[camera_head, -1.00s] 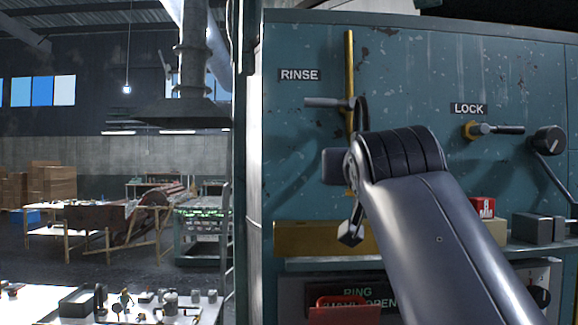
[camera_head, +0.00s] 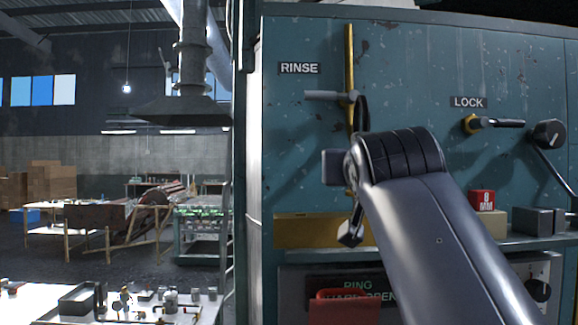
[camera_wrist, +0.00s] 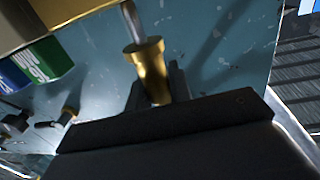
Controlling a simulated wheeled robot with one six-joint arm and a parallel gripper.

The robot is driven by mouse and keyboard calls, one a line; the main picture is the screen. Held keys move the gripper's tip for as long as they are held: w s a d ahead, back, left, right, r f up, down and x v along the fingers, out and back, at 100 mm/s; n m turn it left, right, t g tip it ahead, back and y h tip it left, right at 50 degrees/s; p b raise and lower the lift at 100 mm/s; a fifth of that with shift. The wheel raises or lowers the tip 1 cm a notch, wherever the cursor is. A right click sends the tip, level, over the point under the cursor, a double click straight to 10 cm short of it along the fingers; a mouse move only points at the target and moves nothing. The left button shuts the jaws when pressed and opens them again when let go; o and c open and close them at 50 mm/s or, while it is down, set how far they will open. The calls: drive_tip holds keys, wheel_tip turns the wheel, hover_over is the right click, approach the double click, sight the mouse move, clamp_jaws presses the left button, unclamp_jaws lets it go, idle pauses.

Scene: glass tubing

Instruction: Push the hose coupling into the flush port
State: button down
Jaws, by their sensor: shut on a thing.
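In the wrist view my gripper (camera_wrist: 157,90) has its two dark fingers shut on a flanged brass piece (camera_wrist: 151,63), which looks like the hose coupling. A silver rod (camera_wrist: 131,18) meets its far end and runs out of the top of the picture. I cannot tell whether the rod is part of the coupling or of the panel. I cannot pick out the flush port for certain in either view. In the head view my arm covers much of the middle of the teal panel (camera_head: 420,70), and the coupling cannot be made out there.
The panel carries a RINSE lever (camera_head: 325,95) by an upright brass bar (camera_head: 349,60), a LOCK handle (camera_head: 500,123) and a black-knobbed lever (camera_head: 549,133). A ledge (camera_head: 525,243) below bears a red box (camera_head: 481,200) and grey blocks (camera_head: 532,222). A red handle (camera_head: 343,305) is lower down.

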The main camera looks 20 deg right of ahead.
drive_tip(key=shift+f+b, duration=1.2)
drive_tip(key=shift+f, duration=0.25)
drive_tip(key=c, duration=1.2)
unclamp_jaws()
drive_tip(key=b+v, duration=0.2)
drive_tip(key=v, duration=0.9)
drive_tip(key=shift+b, duration=0.35)
drive_tip(key=shift+w+d, duration=0.1)
drive_tip(key=shift+w, duration=0.05)
drive_tip(key=p+x, duration=0.3)
drive_tip(key=x, duration=0.8)
drive_tip(key=shift+r, duration=0.1)
drive_tip(key=shift+s+r, duration=0.2)
drive_tip(key=shift+r, duration=0.2)
